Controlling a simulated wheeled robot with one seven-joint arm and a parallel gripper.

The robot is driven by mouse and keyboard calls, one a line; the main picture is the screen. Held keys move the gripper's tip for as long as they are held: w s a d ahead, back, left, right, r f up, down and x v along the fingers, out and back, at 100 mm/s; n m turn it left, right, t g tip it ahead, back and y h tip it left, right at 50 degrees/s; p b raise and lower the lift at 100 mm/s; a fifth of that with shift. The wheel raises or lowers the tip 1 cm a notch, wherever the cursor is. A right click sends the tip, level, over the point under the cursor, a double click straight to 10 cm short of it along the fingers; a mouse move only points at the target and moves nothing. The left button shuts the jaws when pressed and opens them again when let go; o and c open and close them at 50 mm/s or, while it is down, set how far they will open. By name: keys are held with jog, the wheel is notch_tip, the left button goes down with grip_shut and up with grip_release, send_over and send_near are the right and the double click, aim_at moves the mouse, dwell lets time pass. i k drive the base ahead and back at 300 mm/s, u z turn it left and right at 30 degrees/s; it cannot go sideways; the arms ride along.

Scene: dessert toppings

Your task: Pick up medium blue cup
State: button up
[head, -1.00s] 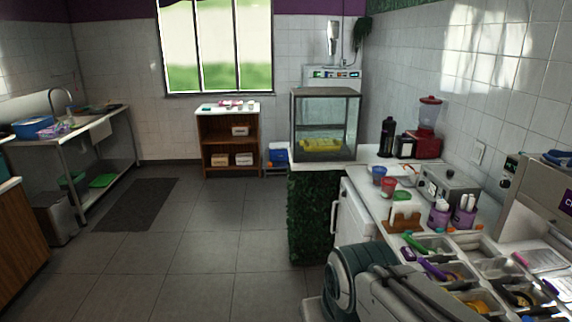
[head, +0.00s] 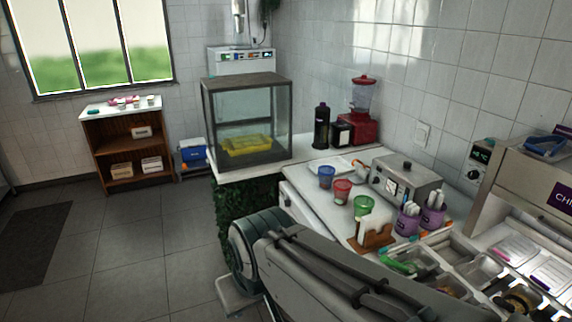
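A blue cup (head: 326,176) stands upright on the white counter, at the left of a short row of cups. A red cup (head: 342,190) stands just to its right and nearer to me, and a green cup (head: 363,206) stands nearer still. Only one blue cup shows clearly, so I cannot compare its size with others. My arm (head: 335,285) crosses the lower middle of the head view, in front of the counter and short of the cups. My gripper is outside the picture.
A wooden napkin holder (head: 375,235) stands just in front of the green cup. A steel appliance (head: 405,180) and purple containers (head: 408,218) stand to the right. A glass case (head: 247,118) is at the counter's far left. Open floor lies left of the counter.

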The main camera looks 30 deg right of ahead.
aim_at(326, 178)
jog(key=i, duration=2.7)
jog(key=z, duration=3.25)
jog(key=i, duration=0.5)
jog(key=u, duration=0.05)
